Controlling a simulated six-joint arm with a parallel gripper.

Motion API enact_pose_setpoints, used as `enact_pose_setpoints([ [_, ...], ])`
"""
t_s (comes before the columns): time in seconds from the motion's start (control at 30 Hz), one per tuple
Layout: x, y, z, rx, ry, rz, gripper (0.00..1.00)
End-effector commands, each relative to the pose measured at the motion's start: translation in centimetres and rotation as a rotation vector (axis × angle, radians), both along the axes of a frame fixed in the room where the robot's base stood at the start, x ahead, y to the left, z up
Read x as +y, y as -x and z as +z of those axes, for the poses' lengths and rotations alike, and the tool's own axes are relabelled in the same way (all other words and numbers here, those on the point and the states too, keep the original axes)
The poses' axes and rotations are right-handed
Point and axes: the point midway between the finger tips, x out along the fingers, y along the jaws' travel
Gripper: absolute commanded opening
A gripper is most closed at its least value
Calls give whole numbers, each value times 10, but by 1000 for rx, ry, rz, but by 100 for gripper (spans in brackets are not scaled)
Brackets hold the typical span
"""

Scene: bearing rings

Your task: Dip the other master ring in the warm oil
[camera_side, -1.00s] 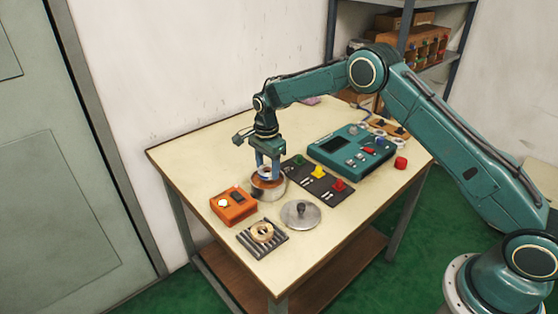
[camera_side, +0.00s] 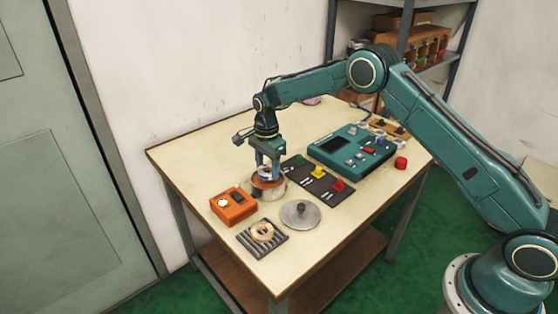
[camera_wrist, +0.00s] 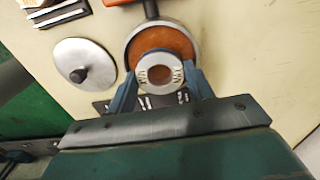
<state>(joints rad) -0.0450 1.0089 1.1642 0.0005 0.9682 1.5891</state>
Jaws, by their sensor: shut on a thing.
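My gripper (camera_side: 267,172) points down over the pot of oil (camera_side: 270,193) on the table. It is shut on a pale metal ring, which shows clearly in the wrist view (camera_wrist: 148,76) between the two blue fingers (camera_wrist: 161,88). Behind the ring, the orange-brown oil (camera_wrist: 165,38) fills the round steel pot. The ring overlaps the pot's near side in that view; whether it touches the oil I cannot tell. Another ring, brass-coloured (camera_side: 262,232), lies on a ridged grey rack (camera_side: 277,247) at the table's front.
A round steel lid (camera_side: 310,218) with a dark knob lies right of the pot. An orange box (camera_side: 233,210) stands to its left. A dark mat (camera_side: 316,183) with coloured pieces, a teal instrument (camera_side: 330,158) and a red piece (camera_side: 401,162) are behind and right.

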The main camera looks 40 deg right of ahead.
Motion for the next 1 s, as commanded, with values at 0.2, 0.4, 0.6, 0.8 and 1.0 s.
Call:
enact_pose_setpoints([
  [0.2,0,0,-1,-1,0,0,21],
  [0.4,0,0,-4,-1,0,0,21],
  [0.6,0,0,-8,-1,0,0,21],
  [0.8,0,0,-13,-1,0,0,21],
  [1.0,0,0,-17,-1,0,0,21],
])
